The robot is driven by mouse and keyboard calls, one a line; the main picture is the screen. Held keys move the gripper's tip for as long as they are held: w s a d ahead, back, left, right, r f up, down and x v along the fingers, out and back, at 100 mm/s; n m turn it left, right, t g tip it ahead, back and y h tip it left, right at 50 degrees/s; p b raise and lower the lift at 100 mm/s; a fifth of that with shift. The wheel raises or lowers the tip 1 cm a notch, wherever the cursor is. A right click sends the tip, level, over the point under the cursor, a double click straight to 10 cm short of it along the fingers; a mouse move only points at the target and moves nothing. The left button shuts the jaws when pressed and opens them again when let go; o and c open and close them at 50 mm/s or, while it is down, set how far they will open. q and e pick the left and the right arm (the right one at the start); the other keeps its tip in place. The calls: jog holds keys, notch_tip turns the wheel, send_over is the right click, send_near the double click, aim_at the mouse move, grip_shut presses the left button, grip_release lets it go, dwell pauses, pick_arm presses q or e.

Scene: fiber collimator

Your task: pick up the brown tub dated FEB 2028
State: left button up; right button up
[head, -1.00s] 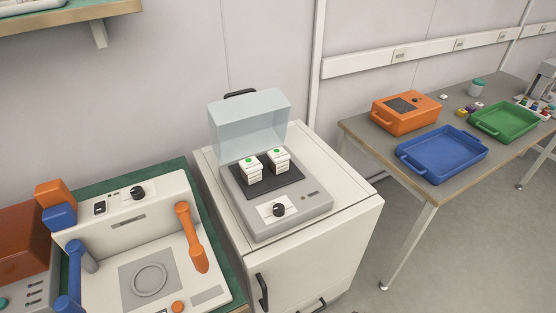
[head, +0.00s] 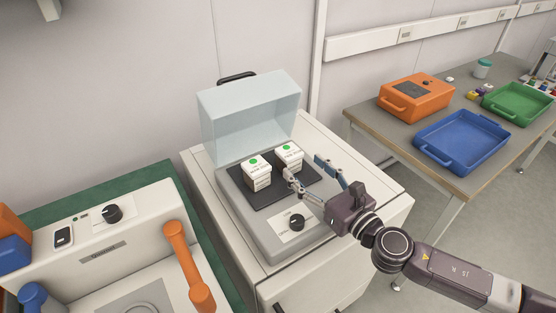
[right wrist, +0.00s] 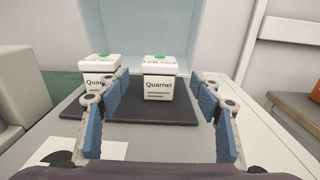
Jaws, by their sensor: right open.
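Two white box-like tubs with white lids and green dots stand side by side on a dark mat on a grey device: a left tub (head: 256,173) and a right tub (head: 289,157). Both show in the right wrist view, left (right wrist: 98,75) and right (right wrist: 158,80), with the label "Quarnei" on their fronts. The lid print is too small to read, so I cannot tell a date. No brown tub shows. My right gripper (head: 306,172) is open and empty, just in front of the right tub, which appears between its blue-padded fingers (right wrist: 160,98). My left gripper is out of view.
The device's clear raised cover (head: 250,115) stands behind the tubs. A knob (head: 297,222) is at its front. A white machine with an orange handle (head: 187,265) stands left. A table at right holds an orange box (head: 416,97), blue tray (head: 462,140) and green tray (head: 518,104).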

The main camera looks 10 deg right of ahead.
aim_at(296, 158)
jog(key=shift+w, duration=0.15)
jog(key=x, duration=0.1)
jog(key=p+x, duration=0.1)
jog(key=shift+w+a+r, duration=0.2)
jog(key=shift+w+r, duration=0.05)
jog(key=shift+w, duration=0.05)
jog(key=p+x, duration=0.1)
jog(key=x, duration=0.3)
jog(key=shift+w+a+f, duration=0.1)
jog(key=shift+w+f, duration=0.05)
jog(key=shift+w, duration=0.05)
jog(key=c, duration=1.3)
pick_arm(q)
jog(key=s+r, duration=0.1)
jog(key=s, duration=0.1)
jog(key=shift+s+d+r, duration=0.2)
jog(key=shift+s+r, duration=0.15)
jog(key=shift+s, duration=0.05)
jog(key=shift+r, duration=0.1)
